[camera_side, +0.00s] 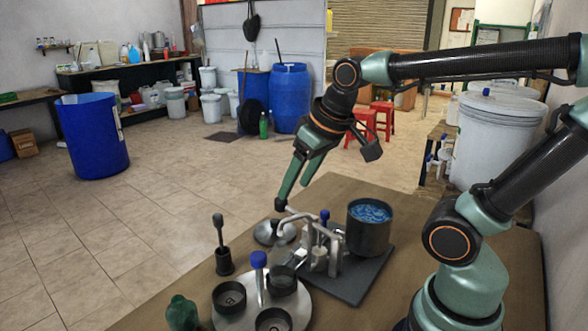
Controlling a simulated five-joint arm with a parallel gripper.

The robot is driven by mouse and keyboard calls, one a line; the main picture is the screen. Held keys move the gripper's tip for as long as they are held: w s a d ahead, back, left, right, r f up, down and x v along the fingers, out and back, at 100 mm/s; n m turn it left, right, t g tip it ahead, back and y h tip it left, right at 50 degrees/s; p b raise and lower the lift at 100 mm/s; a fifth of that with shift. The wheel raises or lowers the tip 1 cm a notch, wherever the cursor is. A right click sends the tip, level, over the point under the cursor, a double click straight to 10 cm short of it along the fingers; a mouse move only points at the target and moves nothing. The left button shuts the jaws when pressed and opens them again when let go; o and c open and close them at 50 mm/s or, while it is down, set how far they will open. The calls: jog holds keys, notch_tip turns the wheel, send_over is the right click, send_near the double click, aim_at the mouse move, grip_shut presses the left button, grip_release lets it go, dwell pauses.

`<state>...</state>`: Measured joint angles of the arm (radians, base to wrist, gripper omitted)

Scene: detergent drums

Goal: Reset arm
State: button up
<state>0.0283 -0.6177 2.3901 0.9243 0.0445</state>
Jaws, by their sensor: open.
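My gripper (297,183) hangs from my arm, pointing down and to the left over the far edge of the brown work table (412,205). Its two green fingers are apart and I see nothing between them. Just below the fingertips is a metal device (318,245) with bent tubes and a blue-topped part. A dark pot with blue contents (369,228) stands on a dark base plate to the right of the device. I cannot tell whether the fingertips touch the tubes.
A round metal tray (300,308) with dark cups and a blue-topped post (259,270) stands at the front. A dark holder with an upright handle (225,262) and a green bottle (182,313) are at the left. Blue drums (290,98) stand on the floor beyond.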

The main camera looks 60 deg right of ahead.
jog(key=shift+s+a+f+n+t, duration=0.15)
jog(key=shift+s+a+f+n, duration=0.1)
jog(key=shift+s, duration=0.25)
jog(key=shift+s+a+f+n+t, duration=0.15)
jog(key=shift+s+a+f, duration=0.05)
jog(key=shift+s, duration=0.25)
